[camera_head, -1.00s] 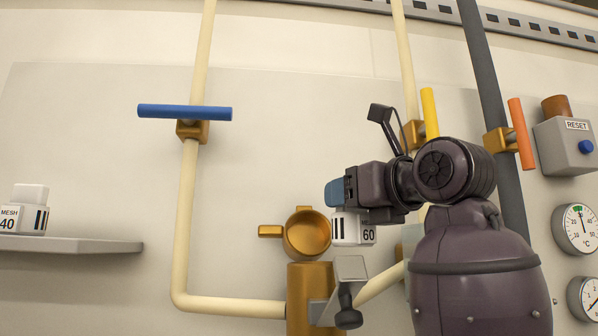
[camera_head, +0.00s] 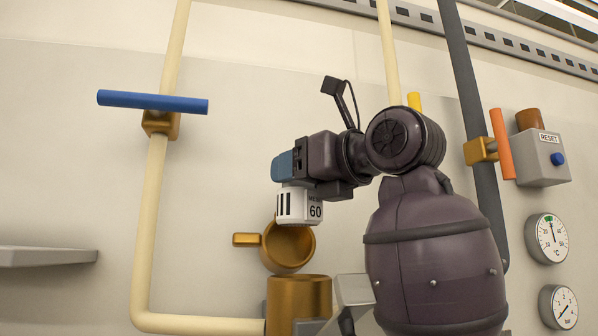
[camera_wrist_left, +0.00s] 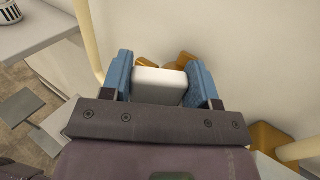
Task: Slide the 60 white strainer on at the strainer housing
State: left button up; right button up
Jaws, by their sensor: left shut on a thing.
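The white strainer marked 60 (camera_head: 300,207) is between the blue finger pads of my left gripper (camera_head: 284,170). In the left wrist view, the strainer's plain white block (camera_wrist_left: 160,82) sits between both pads. The brass strainer housing (camera_head: 298,300) is an upright cylinder below it. A brass round cap with a side handle (camera_head: 288,248) is at the wall just above the housing. The strainer overlaps the cap's upper part in the head view, apart from the housing top; its depth relative to the cap is unclear. My right gripper is not in view.
A grey clamp plate (camera_head: 353,289) stands right of the housing. A cream pipe with a blue-handled valve (camera_head: 152,102) runs on the left. A grey shelf (camera_head: 45,256) is at far left; a striped white block (camera_wrist_left: 12,12) shows there in the left wrist view. Gauges (camera_head: 548,238) are at right.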

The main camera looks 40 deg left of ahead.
aim_at(315, 210)
pick_arm(q)
jog(key=shift+f, duration=2.35)
jog(key=shift+f+b, duration=0.3)
jog(key=shift+f, duration=0.2)
jog(key=shift+d, duration=0.1)
jog(key=shift+w, duration=0.1)
